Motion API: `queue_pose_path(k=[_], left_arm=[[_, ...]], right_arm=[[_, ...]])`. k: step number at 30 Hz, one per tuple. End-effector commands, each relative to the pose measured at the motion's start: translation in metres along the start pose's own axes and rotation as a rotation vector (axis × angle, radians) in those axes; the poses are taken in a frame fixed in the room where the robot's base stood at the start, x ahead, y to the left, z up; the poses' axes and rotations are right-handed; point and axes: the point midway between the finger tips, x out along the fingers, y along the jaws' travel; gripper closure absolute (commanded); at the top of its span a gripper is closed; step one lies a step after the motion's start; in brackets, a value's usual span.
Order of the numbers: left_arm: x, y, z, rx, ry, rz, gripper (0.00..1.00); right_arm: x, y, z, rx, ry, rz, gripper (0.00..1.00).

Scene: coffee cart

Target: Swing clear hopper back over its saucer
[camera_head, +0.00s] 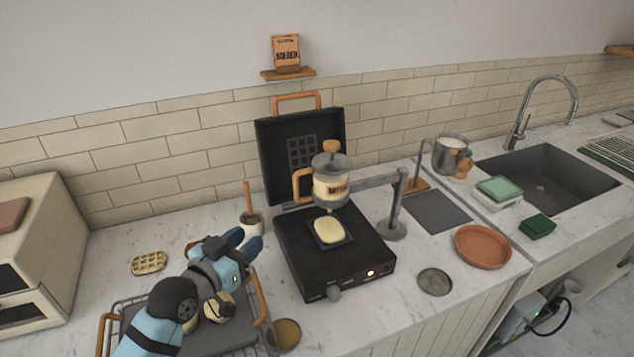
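The clear hopper (331,188), marked as batter, has a grey lid, a wooden knob and a wooden side handle (302,184). It hangs on a grey swing arm (372,181) from a post (396,215), above the open black waffle iron (301,258). Pale batter (328,230) lies on the iron's plate below it. A small grey round saucer (434,282) lies on the counter right of the iron, with nothing above it. My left gripper (247,243) is left of the iron, apart from the hopper; its finger gap is unclear. My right gripper is out of view.
A small pot (250,218) with a wooden stick stands just behind my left gripper. A terracotta dish (483,247), a grey mat (435,211) and a metal pitcher (449,154) are at right. The iron's raised lid (271,150) stands behind the hopper.

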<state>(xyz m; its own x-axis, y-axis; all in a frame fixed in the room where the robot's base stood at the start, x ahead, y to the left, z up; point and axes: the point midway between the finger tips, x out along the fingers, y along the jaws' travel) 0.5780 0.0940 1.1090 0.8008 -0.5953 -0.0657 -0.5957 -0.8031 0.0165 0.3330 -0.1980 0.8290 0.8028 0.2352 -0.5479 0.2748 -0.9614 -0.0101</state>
Motion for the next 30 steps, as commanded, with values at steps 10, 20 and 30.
queue_pose_path(k=[10, 20, 30], left_arm=[[0.031, -0.001, -0.029, 0.018, 0.067, 0.029, 0.62], [0.100, 0.001, -0.035, 0.018, 0.066, 0.029, 0.62], [0.147, 0.003, -0.035, 0.019, 0.064, 0.029, 0.62]], right_arm=[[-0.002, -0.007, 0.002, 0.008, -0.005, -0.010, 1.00], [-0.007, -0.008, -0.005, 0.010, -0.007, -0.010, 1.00], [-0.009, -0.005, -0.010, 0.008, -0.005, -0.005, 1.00]])
